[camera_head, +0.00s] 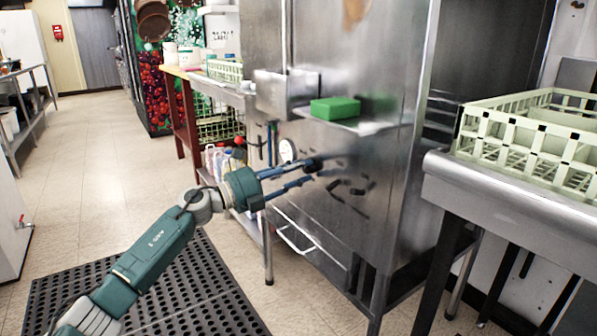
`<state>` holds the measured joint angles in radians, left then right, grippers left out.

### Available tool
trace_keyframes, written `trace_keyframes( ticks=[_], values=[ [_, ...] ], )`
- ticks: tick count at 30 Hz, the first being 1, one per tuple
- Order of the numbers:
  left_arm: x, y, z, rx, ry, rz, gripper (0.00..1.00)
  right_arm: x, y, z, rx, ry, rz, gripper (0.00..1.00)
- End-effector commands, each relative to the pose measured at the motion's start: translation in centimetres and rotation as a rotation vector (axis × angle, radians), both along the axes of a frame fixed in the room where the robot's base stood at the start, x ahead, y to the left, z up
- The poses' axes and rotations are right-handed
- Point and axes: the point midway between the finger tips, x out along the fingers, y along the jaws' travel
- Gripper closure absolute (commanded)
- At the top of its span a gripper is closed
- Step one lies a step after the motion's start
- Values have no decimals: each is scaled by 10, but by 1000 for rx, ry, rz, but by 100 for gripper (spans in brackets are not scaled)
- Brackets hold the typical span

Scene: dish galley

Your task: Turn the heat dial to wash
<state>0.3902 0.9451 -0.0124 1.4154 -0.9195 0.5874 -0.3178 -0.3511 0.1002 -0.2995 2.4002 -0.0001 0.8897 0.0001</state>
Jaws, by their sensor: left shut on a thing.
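A tall stainless steel dishwashing machine (345,215) stands in the middle, its front panel facing me. My left gripper (312,172) reaches in from the lower left, its two blue fingers at the panel. It is shut on the heat dial, which is mostly hidden by the dark fingertips, so its pointer and markings cannot be read. A round white gauge (287,150) sits on the panel just left of and above the fingertips. My right gripper is not in view.
A green block (335,108) lies on a small steel ledge above the gripper. A steel counter (520,195) with a pale dish rack (527,138) juts out at the right. A black perforated mat (185,295) lies on the floor. The tiled aisle at the left is clear.

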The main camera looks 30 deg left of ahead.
Motion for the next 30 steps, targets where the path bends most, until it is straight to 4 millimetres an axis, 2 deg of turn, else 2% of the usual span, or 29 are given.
trace_keyframes(
  ticks=[1, 4, 5, 7, 16, 20, 30],
  values=[
    [-1, -6, -7, 4, 12, -14, 96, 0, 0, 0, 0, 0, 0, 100],
    [-1, -6, -7, 3, 13, -14, 96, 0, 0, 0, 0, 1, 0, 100],
    [-1, -6, -7, 3, 13, -14, 64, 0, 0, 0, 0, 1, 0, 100],
    [-1, -5, -7, 3, 12, -13, 51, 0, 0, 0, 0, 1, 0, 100],
    [-1, -2, -4, 1, 7, -7, 51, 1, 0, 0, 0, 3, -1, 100],
    [-7, 2, -5, 1, 8, -5, 51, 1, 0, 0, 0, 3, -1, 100],
    [-55, 24, -12, 1, 12, -7, 51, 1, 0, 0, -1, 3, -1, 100]
  ],
)
